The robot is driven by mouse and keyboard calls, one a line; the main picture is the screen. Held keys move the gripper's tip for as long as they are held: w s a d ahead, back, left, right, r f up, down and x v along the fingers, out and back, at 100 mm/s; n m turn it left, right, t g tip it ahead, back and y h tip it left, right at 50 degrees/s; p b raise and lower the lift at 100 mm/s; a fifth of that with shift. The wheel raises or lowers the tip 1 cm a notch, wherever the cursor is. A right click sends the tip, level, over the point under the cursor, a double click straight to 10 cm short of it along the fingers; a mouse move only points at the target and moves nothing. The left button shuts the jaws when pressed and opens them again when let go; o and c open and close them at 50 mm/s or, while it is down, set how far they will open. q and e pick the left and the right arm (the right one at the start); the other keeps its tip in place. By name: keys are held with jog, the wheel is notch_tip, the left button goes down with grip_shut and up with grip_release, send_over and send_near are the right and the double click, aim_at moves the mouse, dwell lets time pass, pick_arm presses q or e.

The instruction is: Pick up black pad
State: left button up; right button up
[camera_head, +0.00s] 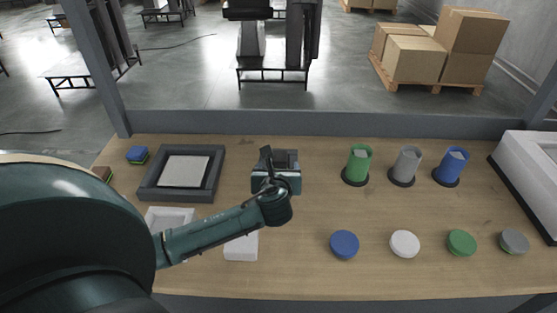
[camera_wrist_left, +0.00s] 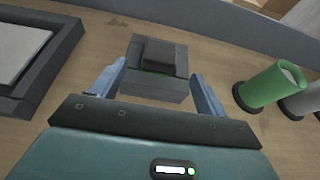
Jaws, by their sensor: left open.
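The black pad (camera_wrist_left: 158,52) is a small dark block on top of a grey block (camera_wrist_left: 160,88) in the left wrist view. In the head view the black pad (camera_head: 284,157) shows just beyond my left gripper, partly hidden by it. My left gripper (camera_wrist_left: 157,72) is open, with its two fingers apart on either side of the grey block. In the head view my left gripper (camera_head: 276,178) is over the middle of the table. I cannot tell whether the fingers touch anything. My right gripper is not in view.
Green (camera_head: 358,162), grey (camera_head: 405,165) and blue (camera_head: 452,165) cylinders stand to the right. Several round discs lie in front. A white bin (camera_head: 530,165) is far right.

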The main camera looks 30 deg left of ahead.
aim_at(278, 159)
pick_arm(q)
jog(key=shift+x, duration=3.3)
jog(key=shift+r, duration=0.1)
jog(key=shift+c, duration=0.3)
jog(key=c, duration=1.2)
